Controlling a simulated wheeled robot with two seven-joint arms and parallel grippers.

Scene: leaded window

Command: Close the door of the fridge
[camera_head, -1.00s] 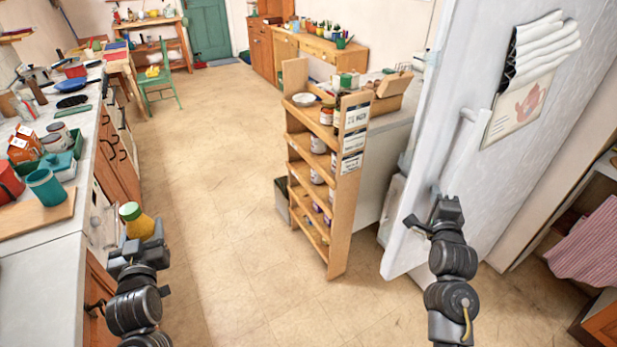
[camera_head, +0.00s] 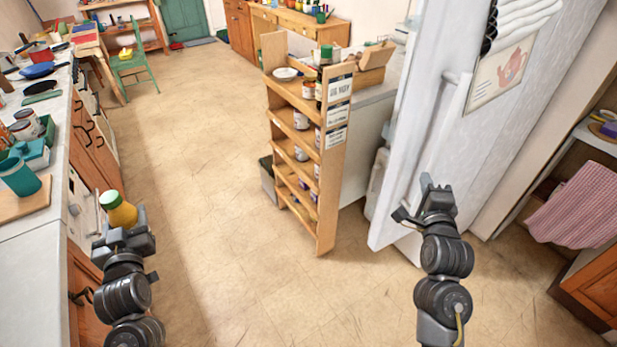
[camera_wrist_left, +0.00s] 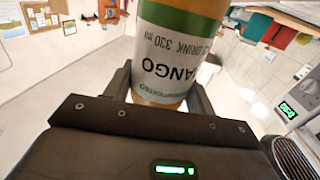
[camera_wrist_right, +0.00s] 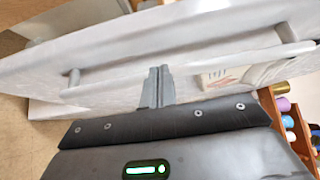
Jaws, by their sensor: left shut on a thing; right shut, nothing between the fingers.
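The white fridge door (camera_head: 430,130) stands at the right in the head view, with a long bar handle (camera_head: 452,120) and a teapot picture on its face. It appears to stand open, swung out. My right gripper (camera_head: 437,190) is shut and empty, in front of the lower part of the door. In the right wrist view its fingers (camera_wrist_right: 157,88) are close to the door face near the handle (camera_wrist_right: 180,68); contact cannot be told. My left gripper (camera_head: 125,238) is shut on a mango drink bottle (camera_head: 118,210) with a green cap, whose label fills the left wrist view (camera_wrist_left: 165,50).
A wooden shelf rack (camera_head: 328,190) with jars stands just left of the door. A counter (camera_head: 35,225) with a teal cup (camera_head: 18,178) runs along the left. A striped cloth (camera_head: 580,205) hangs at the right. The floor in the middle is clear.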

